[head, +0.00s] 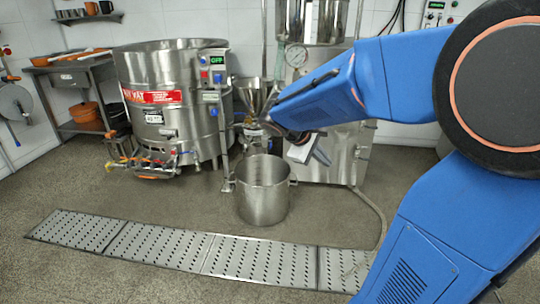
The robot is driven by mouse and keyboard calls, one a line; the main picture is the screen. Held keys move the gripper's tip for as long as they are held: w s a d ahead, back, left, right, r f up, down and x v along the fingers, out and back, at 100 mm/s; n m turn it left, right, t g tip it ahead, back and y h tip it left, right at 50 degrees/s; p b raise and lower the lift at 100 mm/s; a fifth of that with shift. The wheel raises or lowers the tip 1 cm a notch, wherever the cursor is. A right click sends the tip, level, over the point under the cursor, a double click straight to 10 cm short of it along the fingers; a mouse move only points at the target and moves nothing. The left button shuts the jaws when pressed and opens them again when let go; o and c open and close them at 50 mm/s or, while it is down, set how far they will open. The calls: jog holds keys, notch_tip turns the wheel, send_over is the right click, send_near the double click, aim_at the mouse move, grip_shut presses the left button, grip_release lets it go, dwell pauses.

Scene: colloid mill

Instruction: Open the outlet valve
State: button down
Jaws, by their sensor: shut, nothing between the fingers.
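The colloid mill, with a steel funnel (254,94) on top, stands behind the end of my arm. My gripper (272,123) is at the dark end of the blue arm, in front of the mill, and looks shut and empty. Its fingertips are small and hard to make out. The arm covers part of the mill, and I cannot clearly pick out the outlet valve or its handle there. A steel pot (263,200) stands open on the floor in front of the mill, below my gripper.
A large steel kettle (170,72) with low pipes and coloured valve handles (150,160) stands left. A steel machine (333,160) stands behind my arm. A floor grate (180,247) crosses the front. A hose (378,215) lies right. Floor left of the pot is clear.

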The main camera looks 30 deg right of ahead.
jog(key=w+d+f+n+t+h, duration=0.1)
jog(key=w+d+f+n+h, duration=0.25)
jog(key=w, duration=0.75)
jog(key=w+d+f+n+t+h, duration=0.25)
jog(key=w+d, duration=0.25)
jog(key=w, duration=0.7)
jog(key=w+d+f+n+h, duration=0.2)
jog(key=w+d+n+h, duration=0.15)
jog(key=w, duration=0.75)
jog(key=w+a+f+n+t+y, duration=0.3)
jog(key=w+f+n+t, duration=0.3)
jog(key=w+f, duration=0.4)
jog(key=w+a+f+n+t+y, duration=0.3)
jog(key=w+f+n+t, duration=0.4)
jog(key=f, duration=1.2)
jog(key=w+n, duration=0.2)
jog(key=w, duration=0.2)
jog(key=shift+w+a, duration=0.15)
jog(key=shift+f+t, duration=0.1)
jog(key=shift+t, duration=0.15)
jog(key=x, duration=1)
jog(key=shift+a, duration=0.1)
